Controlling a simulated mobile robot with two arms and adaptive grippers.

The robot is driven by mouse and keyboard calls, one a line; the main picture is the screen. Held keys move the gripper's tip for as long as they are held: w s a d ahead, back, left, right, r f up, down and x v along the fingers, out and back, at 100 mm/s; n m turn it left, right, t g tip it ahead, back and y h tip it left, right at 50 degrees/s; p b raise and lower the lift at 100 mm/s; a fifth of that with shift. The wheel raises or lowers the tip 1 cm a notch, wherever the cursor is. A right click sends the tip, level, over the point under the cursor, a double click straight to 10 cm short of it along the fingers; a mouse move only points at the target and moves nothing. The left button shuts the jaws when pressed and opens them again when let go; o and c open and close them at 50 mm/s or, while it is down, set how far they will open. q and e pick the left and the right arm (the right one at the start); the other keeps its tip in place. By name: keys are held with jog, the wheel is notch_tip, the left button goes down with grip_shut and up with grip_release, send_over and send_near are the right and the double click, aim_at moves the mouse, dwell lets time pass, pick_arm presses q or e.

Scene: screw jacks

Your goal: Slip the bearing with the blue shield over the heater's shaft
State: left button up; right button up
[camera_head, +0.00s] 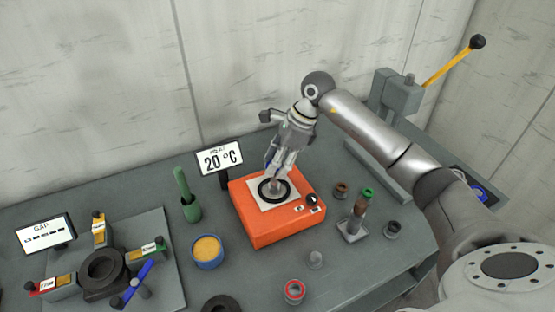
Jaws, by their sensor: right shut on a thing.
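The heater is an orange box (275,229) with a pale top plate and a black ring (287,190) on it. A short upright shaft (274,186) stands in the middle of that ring. My right gripper (273,174) points down over the heater, its fingertips close above the shaft. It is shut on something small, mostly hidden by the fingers. A little blue shows at the fingers, but I cannot tell whether it is the blue-shielded bearing, or whether it touches the shaft. My left gripper is out of view.
A red-ringed bearing (294,291), a green-topped part (368,191) and small grey and brown pieces stand right of and before the heater. A yellow-filled blue cup (207,251) and green bottle (187,200) stand left. A display (219,158) reads 20 °C. A yellow-handled press (398,92) stands behind my arm.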

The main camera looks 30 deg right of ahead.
jog(key=shift+f+b, duration=2.2)
jog(key=shift+f, duration=0.55)
jog(key=o, duration=1.1)
jog(key=shift+o, duration=0.2)
jog(key=v, duration=1.2)
